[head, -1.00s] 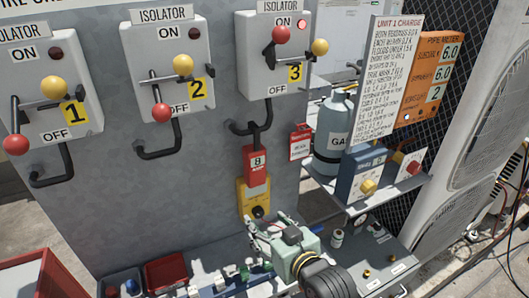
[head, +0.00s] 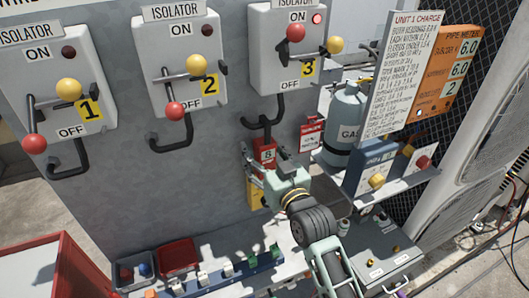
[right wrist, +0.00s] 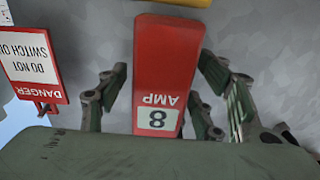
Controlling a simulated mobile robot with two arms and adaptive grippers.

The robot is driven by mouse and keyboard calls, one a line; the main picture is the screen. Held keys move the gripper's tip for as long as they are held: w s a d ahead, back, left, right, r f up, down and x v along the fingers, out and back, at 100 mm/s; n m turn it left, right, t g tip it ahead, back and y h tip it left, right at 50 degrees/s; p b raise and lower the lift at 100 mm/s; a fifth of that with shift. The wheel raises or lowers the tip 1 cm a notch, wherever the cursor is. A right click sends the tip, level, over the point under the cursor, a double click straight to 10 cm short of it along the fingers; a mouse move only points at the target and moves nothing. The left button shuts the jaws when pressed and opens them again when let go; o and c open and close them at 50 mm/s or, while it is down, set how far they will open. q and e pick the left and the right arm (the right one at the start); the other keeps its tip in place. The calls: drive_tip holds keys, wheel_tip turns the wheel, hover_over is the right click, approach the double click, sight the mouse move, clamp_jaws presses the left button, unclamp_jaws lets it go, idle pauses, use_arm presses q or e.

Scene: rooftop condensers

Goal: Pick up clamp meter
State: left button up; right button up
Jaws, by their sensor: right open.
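The clamp meter appears to be the red body (head: 264,152) with an "8" label, upright against the grey panel under the isolator 3 conduit. In the right wrist view this red body (right wrist: 168,60) reads "8 AMP" upside down. My right gripper (head: 261,166) is open in front of it. In the right wrist view the open fingers (right wrist: 162,88) stand on either side of the red body, with no clear contact. A yellow part (head: 252,193) sits directly below, mostly hidden by the gripper; I cannot tell whether it is joined to the red body. My left gripper is out of view.
A red danger tag (head: 311,135) hangs close to the right. Beyond it are a gas bottle (head: 343,125) and a shelf with a blue box (head: 372,168). The isolator 3 box (head: 285,50) is above. Below is a bench with a red bin (head: 178,255).

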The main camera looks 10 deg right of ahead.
sight(268, 150)
drive_tip(key=shift+c, duration=0.9)
drive_tip(key=c, duration=1.3)
drive_tip(key=shift+o, duration=0.2)
drive_tip(key=shift+r, duration=0.55)
wheel_tip(268, 150, up, 2)
drive_tip(key=shift+r+b, duration=0.15)
drive_tip(key=shift+b, duration=0.5)
drive_tip(key=p+v, duration=0.1)
drive_tip(key=v, duration=1.7)
